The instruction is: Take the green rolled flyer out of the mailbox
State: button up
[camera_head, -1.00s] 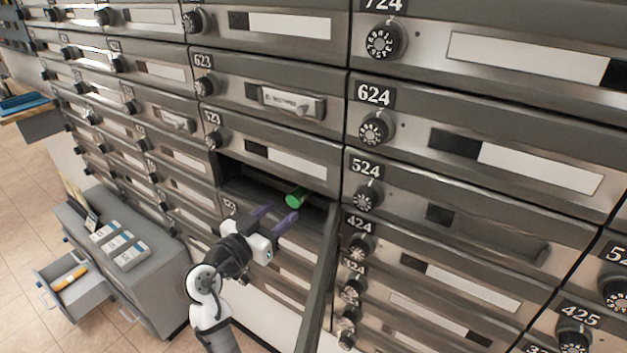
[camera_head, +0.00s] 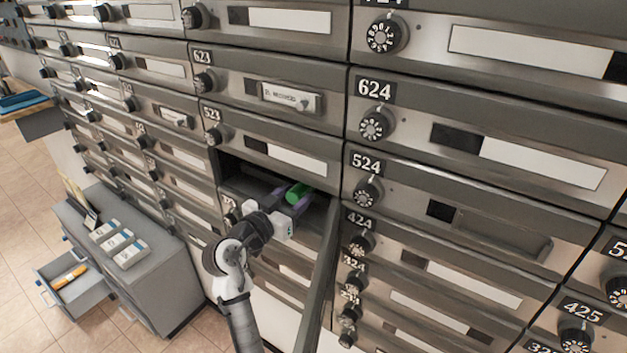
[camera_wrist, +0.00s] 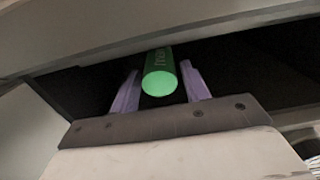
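The green rolled flyer (camera_head: 298,193) lies inside an open mailbox (camera_head: 240,176) below box 523, with its round end facing out. My gripper (camera_head: 289,197) is at the mailbox opening, with its purple fingers reaching inside. In the wrist view, the flyer (camera_wrist: 161,75) sits between the two open fingers (camera_wrist: 160,90), with a visible gap on each side. The flyer's far end is hidden in the dark box.
The open mailbox door (camera_head: 322,278) stands out to the right of my gripper. A grey cabinet (camera_head: 150,265) with boxes on top and an open drawer (camera_head: 72,278) stands at the lower left. Closed mailboxes surround the opening.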

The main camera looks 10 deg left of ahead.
jog(key=c, duration=0.7)
jog(key=shift+s+r, duration=0.1)
jog(key=shift+r, duration=0.15)
jog(key=b+v, duration=0.3)
jog(key=v, duration=1.7)
jog(key=shift+r, duration=0.15)
